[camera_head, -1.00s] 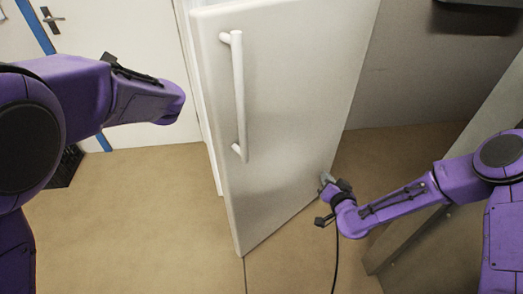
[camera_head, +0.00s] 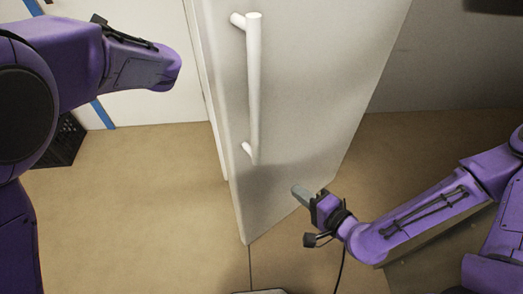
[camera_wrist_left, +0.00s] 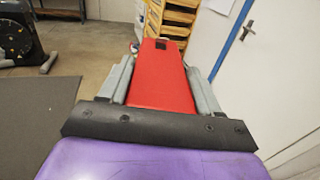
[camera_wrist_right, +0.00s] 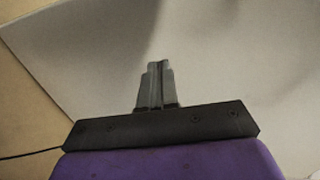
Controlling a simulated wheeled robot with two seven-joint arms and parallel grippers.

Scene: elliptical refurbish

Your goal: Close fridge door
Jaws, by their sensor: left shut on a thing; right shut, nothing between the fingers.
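The white fridge door (camera_head: 300,110) stands open in the middle of the head view, with a white vertical handle (camera_head: 254,90) near its left edge. My right gripper (camera_head: 301,193) is shut and empty, with its fingertips at the lower part of the door's outer face. In the right wrist view the shut fingers (camera_wrist_right: 157,80) point at the door surface (camera_wrist_right: 230,60); whether they touch it I cannot tell. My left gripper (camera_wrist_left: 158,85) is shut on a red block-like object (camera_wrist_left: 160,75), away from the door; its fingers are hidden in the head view.
A white room door (camera_head: 130,75) with blue trim is behind on the left. A black crate (camera_head: 62,140) stands on the floor at left. A grey wall (camera_head: 440,70) is at right. The brown floor (camera_head: 130,200) left of the fridge door is clear.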

